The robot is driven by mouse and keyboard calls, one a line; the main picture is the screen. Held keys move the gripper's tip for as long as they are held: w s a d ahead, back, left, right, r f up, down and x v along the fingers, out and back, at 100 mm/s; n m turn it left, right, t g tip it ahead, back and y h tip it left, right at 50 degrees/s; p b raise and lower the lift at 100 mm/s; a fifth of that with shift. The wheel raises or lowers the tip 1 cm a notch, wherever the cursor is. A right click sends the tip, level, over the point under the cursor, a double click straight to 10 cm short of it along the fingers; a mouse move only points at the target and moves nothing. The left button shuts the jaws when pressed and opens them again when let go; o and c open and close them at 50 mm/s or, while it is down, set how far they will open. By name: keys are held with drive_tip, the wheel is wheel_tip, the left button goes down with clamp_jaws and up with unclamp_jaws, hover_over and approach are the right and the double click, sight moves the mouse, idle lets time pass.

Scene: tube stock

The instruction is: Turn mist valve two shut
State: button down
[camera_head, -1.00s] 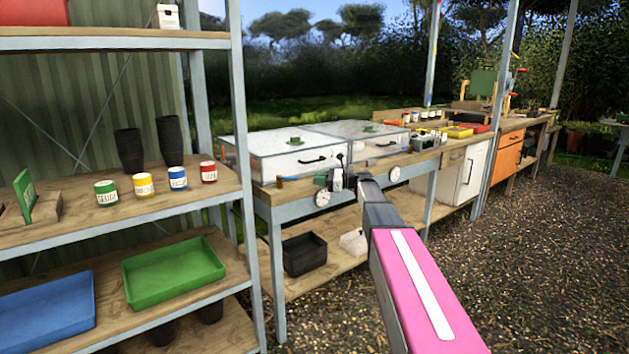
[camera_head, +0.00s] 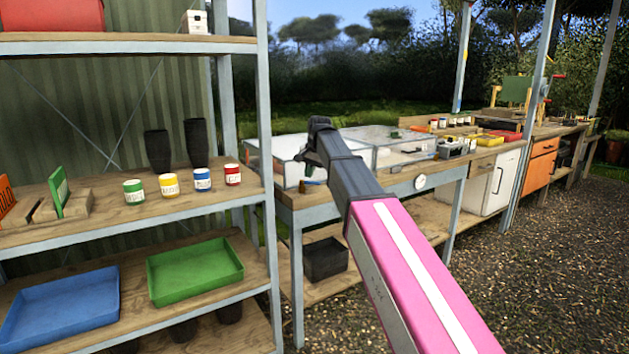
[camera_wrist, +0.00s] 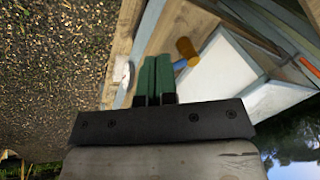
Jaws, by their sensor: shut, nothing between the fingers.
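My gripper (camera_wrist: 156,60) has its green fingers together and empty in the wrist view, over the wooden bench edge. A short brass-coloured fitting (camera_wrist: 186,47) with a blue part stands on the bench top just right of the fingertips, apart from them; it looks like a valve. It also shows small in the head view (camera_head: 311,182). A white round dial (camera_wrist: 124,75) shows nearly edge-on left of the fingers. Another white dial (camera_head: 420,182) is on the bench's front edge. No valve number is readable. In the head view my arm hides part of the bench, and the fingers are not clear.
Clear-lidded white boxes (camera_head: 390,145) stand on the bench behind the fitting; one wall is close to my fingers. A shelf unit (camera_head: 264,120) with jars and trays stands at the left. A black tub (camera_head: 325,260) is below the bench. Gravel in front is free.

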sight(315, 183)
wheel_tip(315, 183, up, 5)
drive_tip(key=s+n+t+h, duration=0.1)
drive_tip(key=n+h, duration=0.1)
drive_tip(key=h, duration=0.1)
drive_tip(key=w+d+f, duration=0.1)
drive_tip(key=w+f, duration=0.5)
drive_tip(key=f, duration=0.4)
drive_tip(key=shift+w, duration=0.35)
drive_tip(key=shift+w+d+n+y, duration=0.3)
drive_tip(key=shift+w+n, duration=0.15)
drive_tip(key=shift+n, duration=0.65)
drive_tip(key=shift+w+d+n, duration=0.15)
drive_tip(key=shift+w+n, duration=0.25)
drive_tip(key=shift+n, duration=0.3)
drive_tip(key=shift+w+d+n+y, duration=0.1)
drive_tip(key=shift+w+n+y, duration=0.5)
drive_tip(key=shift+n, duration=0.5)
drive_tip(key=shift+w, duration=0.75)
